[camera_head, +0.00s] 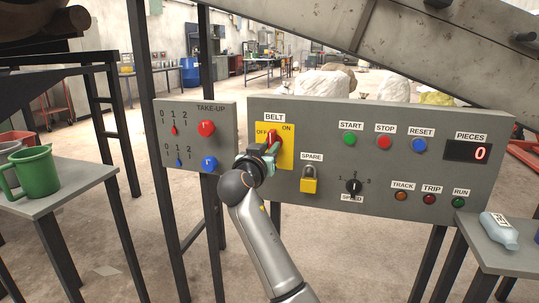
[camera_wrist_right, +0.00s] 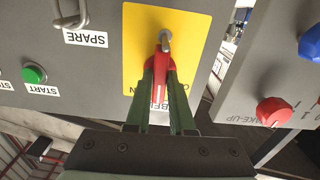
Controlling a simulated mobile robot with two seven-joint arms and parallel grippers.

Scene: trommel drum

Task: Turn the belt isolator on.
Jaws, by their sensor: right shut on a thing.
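The belt isolator is a yellow plate (camera_head: 288,160) marked OFF and ON under a BELT label. It also shows upside down in the right wrist view (camera_wrist_right: 195,35). Its red handle (camera_head: 273,138) points roughly upward, between the two words. My right gripper (camera_head: 268,149) is at the plate, with its arm coming up from below. In the right wrist view its green fingers (camera_wrist_right: 161,84) are on both sides of the red handle (camera_wrist_right: 162,66), shut on it. The fingers hide part of the handle and lettering. My left gripper is not in view.
A yellow padlock (camera_head: 310,184) hangs under SPARE, right of the isolator. START (camera_head: 350,139), STOP (camera_head: 383,142) and a speed knob (camera_head: 353,186) are farther right. The TAKE-UP panel (camera_head: 220,130) is close on the left.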

